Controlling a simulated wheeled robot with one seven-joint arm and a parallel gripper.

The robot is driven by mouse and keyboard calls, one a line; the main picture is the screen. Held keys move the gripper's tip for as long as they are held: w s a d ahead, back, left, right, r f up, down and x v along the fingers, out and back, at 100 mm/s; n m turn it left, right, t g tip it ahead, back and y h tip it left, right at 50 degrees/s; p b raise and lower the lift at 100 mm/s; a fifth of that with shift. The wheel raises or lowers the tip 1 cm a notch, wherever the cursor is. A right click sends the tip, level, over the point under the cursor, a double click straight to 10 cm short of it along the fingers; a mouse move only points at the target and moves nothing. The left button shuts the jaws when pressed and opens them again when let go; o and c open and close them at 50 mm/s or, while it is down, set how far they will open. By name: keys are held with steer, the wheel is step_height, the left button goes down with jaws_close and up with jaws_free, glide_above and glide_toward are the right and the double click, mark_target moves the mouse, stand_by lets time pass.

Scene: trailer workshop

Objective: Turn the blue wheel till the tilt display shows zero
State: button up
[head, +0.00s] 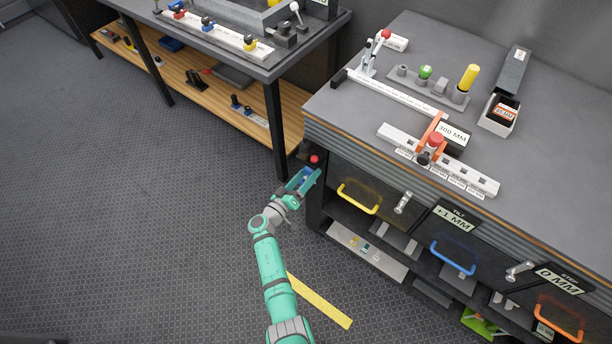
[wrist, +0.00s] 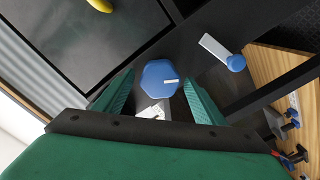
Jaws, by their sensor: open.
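The blue wheel (wrist: 158,80) is an eight-sided knob with a small white mark, on the dark workbench frame in the wrist view. My gripper (wrist: 162,92) is open, with one green finger to each side of the wheel in the picture. I cannot tell whether the fingers reach around it or touch it. In the head view, my gripper (head: 304,181) is at the bench's left corner, and a little blue shows between its fingers. The tilt display (head: 455,217) on the bench front reads +1 MM.
A step display (head: 560,280) reads 0 MM. Yellow (head: 359,199), blue (head: 452,258) and orange (head: 558,322) drawer handles stick out of the bench front. A red button (head: 315,159) is just above my gripper.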

steer(key=c, duration=1.1)
steer(key=shift+o, duration=0.2)
steer(key=shift+a, duration=0.1)
steer(key=shift+w, duration=0.1)
